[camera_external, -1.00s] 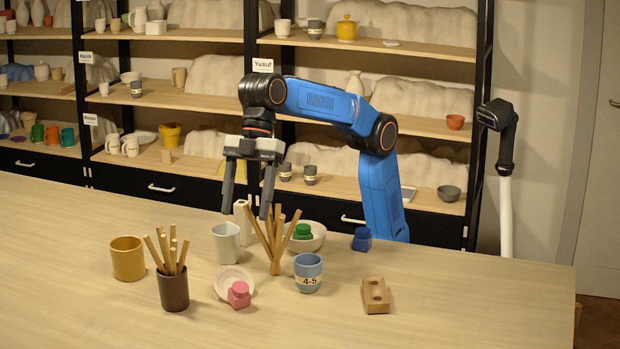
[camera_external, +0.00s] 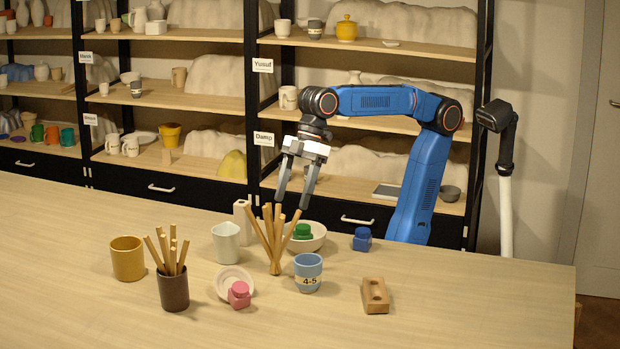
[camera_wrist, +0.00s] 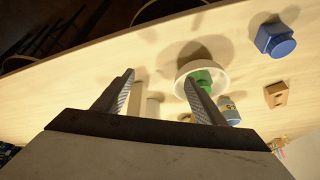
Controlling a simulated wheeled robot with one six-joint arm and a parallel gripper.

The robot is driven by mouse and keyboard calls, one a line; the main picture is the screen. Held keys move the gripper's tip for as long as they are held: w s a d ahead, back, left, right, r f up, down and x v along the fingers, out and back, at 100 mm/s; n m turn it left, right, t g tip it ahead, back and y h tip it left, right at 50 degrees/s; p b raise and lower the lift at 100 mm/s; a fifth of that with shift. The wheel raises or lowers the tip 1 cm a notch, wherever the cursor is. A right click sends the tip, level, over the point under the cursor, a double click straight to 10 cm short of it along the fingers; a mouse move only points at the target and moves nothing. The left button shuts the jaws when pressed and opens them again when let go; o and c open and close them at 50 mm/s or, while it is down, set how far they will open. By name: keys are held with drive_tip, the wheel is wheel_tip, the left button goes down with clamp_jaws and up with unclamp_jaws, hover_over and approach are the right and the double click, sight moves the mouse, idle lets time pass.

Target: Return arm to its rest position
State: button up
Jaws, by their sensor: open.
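My gripper (camera_external: 292,206) is open and empty, pointing down above the far side of the table, behind the bundle of wooden sticks (camera_external: 272,240). In the wrist view its two fingers (camera_wrist: 160,95) stand apart with nothing between them but the tabletop and some ware. My blue arm reaches left from the right side, bent at the elbow. A white bowl (camera_external: 316,246) with a green jar (camera_external: 302,231) sits below and right of the gripper; the green jar also shows in the wrist view (camera_wrist: 203,78), partly behind a finger.
On the table (camera_external: 460,300) stand a blue 4-5 cup (camera_external: 308,282), blue jar (camera_external: 362,239), wooden block (camera_external: 375,296), white cup (camera_external: 226,242), pink jar (camera_external: 239,295), yellow mug (camera_external: 127,258) and dark stick holder (camera_external: 173,290). Shelves (camera_external: 190,103) stand behind. The table's right side is clear.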

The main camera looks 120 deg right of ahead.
drive_tip(key=s+d+f+m, duration=0.1)
drive_tip(key=s+d+f, duration=0.2)
drive_tip(key=f, duration=0.6)
drive_tip(key=s+d+f+m+h, duration=0.1)
drive_tip(key=s+d+f, duration=0.3)
drive_tip(key=s+f, duration=0.4)
drive_tip(key=s+d+f+m+h, duration=0.1)
drive_tip(key=s+d+f, duration=0.3)
drive_tip(key=f, duration=0.6)
drive_tip(key=shift+s+m, duration=0.5)
drive_tip(key=shift+s, duration=0.6)
drive_tip(key=shift+c, duration=1.2)
